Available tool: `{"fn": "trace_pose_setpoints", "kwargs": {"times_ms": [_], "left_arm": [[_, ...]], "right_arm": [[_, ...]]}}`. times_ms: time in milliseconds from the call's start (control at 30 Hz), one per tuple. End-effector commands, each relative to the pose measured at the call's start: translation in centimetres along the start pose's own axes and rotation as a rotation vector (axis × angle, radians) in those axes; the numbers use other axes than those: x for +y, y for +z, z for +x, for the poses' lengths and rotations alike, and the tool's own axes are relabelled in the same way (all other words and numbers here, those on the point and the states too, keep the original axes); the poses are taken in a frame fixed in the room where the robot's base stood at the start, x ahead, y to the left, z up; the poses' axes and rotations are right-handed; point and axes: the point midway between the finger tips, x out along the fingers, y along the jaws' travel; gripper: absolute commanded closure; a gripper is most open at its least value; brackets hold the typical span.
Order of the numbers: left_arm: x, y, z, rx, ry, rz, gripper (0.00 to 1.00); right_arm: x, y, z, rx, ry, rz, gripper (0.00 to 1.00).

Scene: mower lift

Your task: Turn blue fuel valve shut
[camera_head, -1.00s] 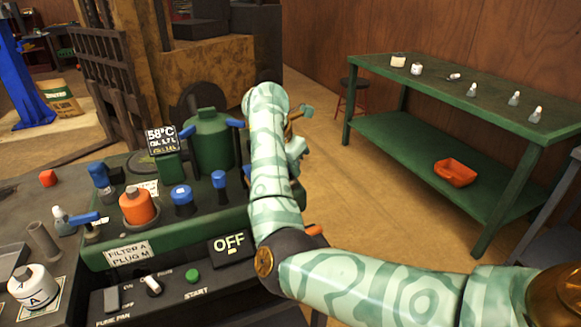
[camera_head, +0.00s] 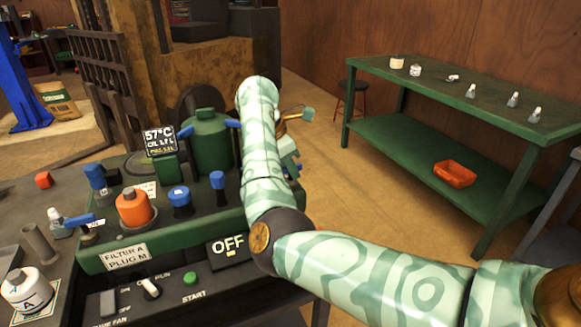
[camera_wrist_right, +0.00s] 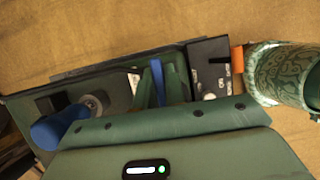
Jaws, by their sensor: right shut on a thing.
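My right arm crosses the head view from the lower right and hides most of my right gripper, which lies behind it at the right end of the green machine (camera_head: 180,225). In the right wrist view my right gripper (camera_wrist_right: 158,85) has its green fingers close together at a blue handle (camera_wrist_right: 174,80), shut on it. This handle is hidden behind my arm in the head view. A thick blue cylinder (camera_wrist_right: 60,125) by a grey round fitting shows left of it. A blue lever (camera_head: 80,220) sits at the machine's left end. My left gripper is out of view.
The machine top carries an orange filter (camera_head: 134,207), blue knobs (camera_head: 179,195), a green tank (camera_head: 210,145) and a display (camera_head: 160,141) reading 57°C. An OFF sign (camera_head: 227,245) is in front. A green shelf table (camera_head: 430,85) stands at right, with open floor between.

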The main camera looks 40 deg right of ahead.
Motion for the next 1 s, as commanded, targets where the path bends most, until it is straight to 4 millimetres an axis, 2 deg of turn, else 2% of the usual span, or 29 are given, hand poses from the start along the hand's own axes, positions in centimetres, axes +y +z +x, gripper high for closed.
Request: {"fn": "trace_pose_setpoints", "kwargs": {"times_ms": [233,267,300,333,667,833,1000], "left_arm": [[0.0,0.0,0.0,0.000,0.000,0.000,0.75],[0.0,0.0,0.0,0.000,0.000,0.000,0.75],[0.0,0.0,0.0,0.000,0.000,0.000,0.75],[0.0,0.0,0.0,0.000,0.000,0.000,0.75],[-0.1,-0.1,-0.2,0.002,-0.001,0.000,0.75],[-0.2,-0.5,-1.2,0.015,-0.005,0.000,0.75],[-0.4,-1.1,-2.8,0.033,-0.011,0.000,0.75]], "right_arm": [[0.0,-0.1,0.1,0.005,-0.001,0.001,1.00],[0.0,-0.1,0.1,0.005,-0.001,0.001,0.83],[0.0,-0.1,0.1,0.005,-0.001,0.001,0.72],[0.0,-0.1,0.1,0.005,-0.001,0.001,0.66],[0.0,0.0,-0.4,0.002,0.001,0.000,0.66],[0.0,0.1,-3.4,0.003,0.006,-0.001,0.66],[0.0,0.3,-8.3,0.004,0.008,-0.001,0.66]]}}
